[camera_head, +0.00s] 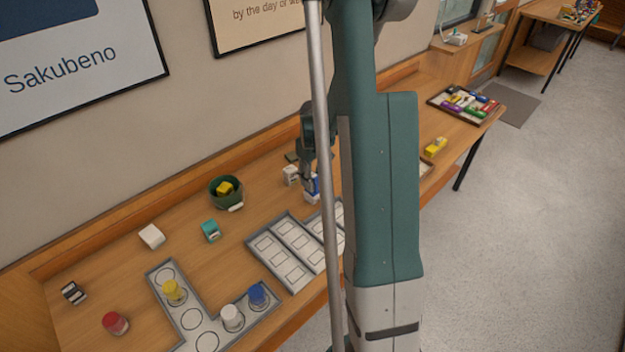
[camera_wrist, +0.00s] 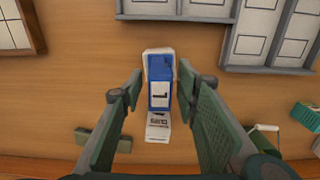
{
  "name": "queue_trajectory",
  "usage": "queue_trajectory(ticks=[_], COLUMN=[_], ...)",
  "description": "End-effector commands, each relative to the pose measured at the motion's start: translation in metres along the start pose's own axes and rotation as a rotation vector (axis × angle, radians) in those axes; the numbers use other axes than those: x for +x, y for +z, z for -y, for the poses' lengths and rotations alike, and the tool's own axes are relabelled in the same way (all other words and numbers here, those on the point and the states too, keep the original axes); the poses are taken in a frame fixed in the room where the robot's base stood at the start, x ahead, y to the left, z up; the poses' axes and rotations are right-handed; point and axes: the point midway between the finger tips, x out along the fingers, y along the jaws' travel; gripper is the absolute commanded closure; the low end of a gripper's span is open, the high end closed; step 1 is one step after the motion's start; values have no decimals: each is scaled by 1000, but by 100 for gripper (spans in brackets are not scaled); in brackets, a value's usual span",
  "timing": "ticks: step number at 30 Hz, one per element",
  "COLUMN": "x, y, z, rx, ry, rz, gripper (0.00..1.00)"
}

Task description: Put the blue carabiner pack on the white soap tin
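The blue carabiner pack (camera_wrist: 160,72) is in the middle of the wrist view, between the two fingers of my gripper (camera_wrist: 160,82). Gaps show on both sides, so the fingers are open around it. A white edge shows behind the pack, apparently the white soap tin (camera_wrist: 157,50) beneath it; most of that is hidden. In the head view, the blue pack (camera_head: 312,183) is at my gripper (camera_head: 309,180), partly covered by it, with white below the blue.
A white printed box (camera_head: 290,175) stands close by on the wall side. Grey compartment trays (camera_head: 262,244) lie toward the front edge. A green pot (camera_head: 226,192), a teal box (camera_head: 210,230) and a white block (camera_head: 151,237) stand left. Bare wood lies between them.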

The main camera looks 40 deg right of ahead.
Motion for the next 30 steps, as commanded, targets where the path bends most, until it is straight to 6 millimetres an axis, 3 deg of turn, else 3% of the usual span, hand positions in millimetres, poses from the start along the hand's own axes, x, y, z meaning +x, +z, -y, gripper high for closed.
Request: queue_trajectory(ticks=[8, 30], x=[-19, -110], y=[0, 0], z=[0, 0], rx=[0, 0], ry=[0, 0], rz=[0, 0], gripper=[69, 69])
